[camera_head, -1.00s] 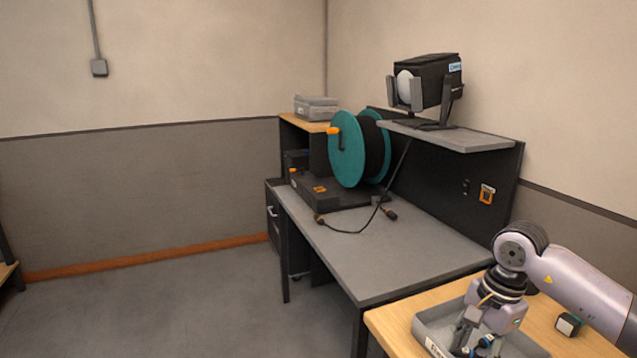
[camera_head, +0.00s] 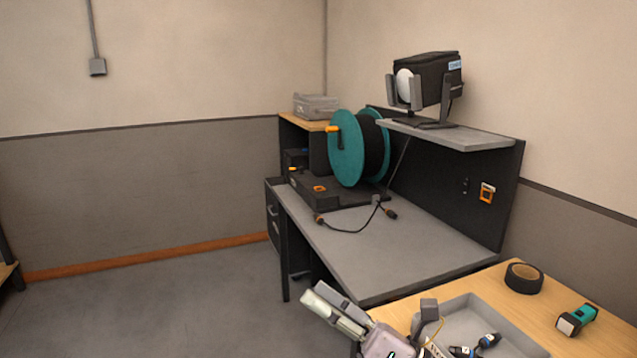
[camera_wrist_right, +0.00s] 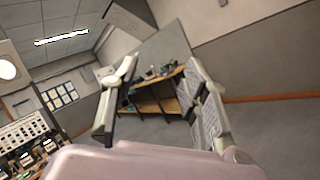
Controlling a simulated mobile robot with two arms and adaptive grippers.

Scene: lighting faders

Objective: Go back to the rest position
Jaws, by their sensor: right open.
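My right gripper (camera_head: 322,304) is at the bottom middle of the head view. Its pale fingers point up and to the left, past the front edge of the grey bench. In the right wrist view its two fingers (camera_wrist_right: 162,92) stand wide apart with nothing between them. The rest of my right arm is cut off by the bottom of the head view. My left gripper does not show.
The wooden table (camera_head: 490,278) holds a grey tray (camera_head: 465,312) with blue-and-black connectors, a black tape roll (camera_head: 524,278) and a teal-and-black device (camera_head: 577,320). The grey bench (camera_head: 400,245) carries a cable reel (camera_head: 347,148). Floor at left is clear.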

